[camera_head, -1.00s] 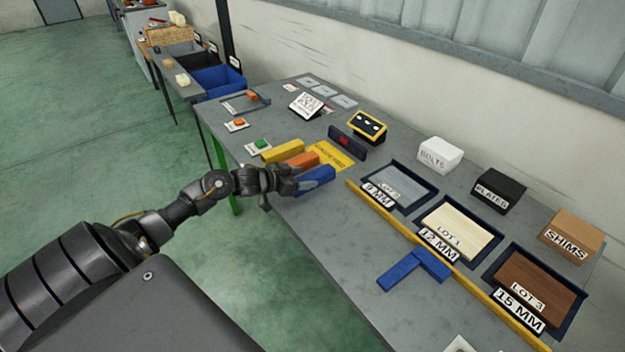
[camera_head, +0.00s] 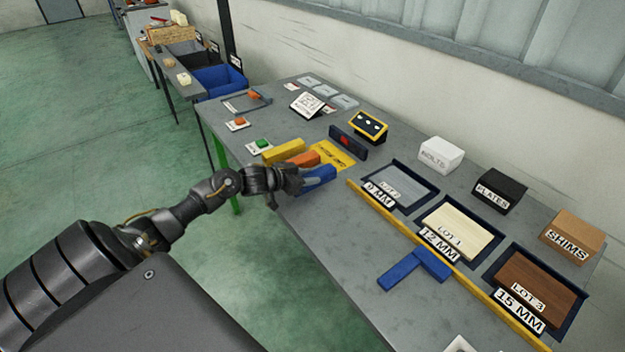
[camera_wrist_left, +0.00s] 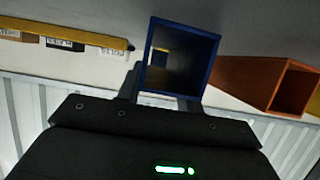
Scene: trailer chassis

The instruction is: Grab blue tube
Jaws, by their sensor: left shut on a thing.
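The blue tube (camera_head: 320,175) lies near the table's left edge, beside an orange tube (camera_head: 303,159) and a yellow tube (camera_head: 284,151). My left gripper (camera_head: 298,180) is at its near end and is shut on it. In the left wrist view the square, hollow blue tube (camera_wrist_left: 212,62) stands out between the fingers (camera_wrist_left: 170,98), its open end towards the camera. The orange tube (camera_wrist_left: 250,78) is to its right there, apart from it. My right gripper is not in view.
A yellow rail (camera_head: 440,262) and a blue T-shaped piece (camera_head: 415,268) lie to the right. Trays marked LOT, such as the wooden one (camera_head: 536,285), stand behind the rail. A black and yellow box (camera_head: 368,126) stands behind the tubes.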

